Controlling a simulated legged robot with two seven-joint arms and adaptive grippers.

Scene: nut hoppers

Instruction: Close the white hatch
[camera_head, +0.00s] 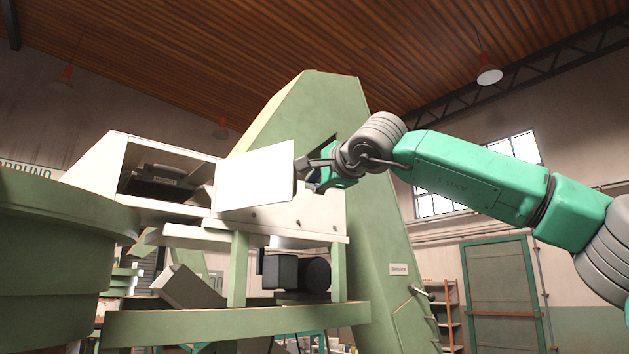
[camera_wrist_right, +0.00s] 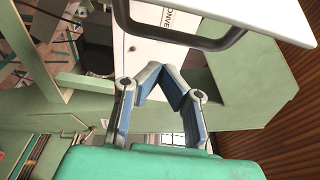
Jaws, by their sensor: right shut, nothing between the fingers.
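The white hatch (camera_head: 255,177) stands open, swung out to the right of the dark opening (camera_head: 165,175) in the white hopper housing (camera_head: 95,165). My right gripper (camera_head: 304,170) is at the hatch's right edge, shut and empty. In the right wrist view, the shut fingertips (camera_wrist_right: 166,72) lie just below a dark bar handle (camera_wrist_right: 205,42) on the white hatch panel (camera_wrist_right: 265,14). I cannot tell whether the fingers touch the hatch. My left gripper is not in view.
A large green round drum (camera_head: 60,250) stands at the left. A tall green sloped structure (camera_head: 350,110) rises behind the hatch. The space at the right around my arm looks free.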

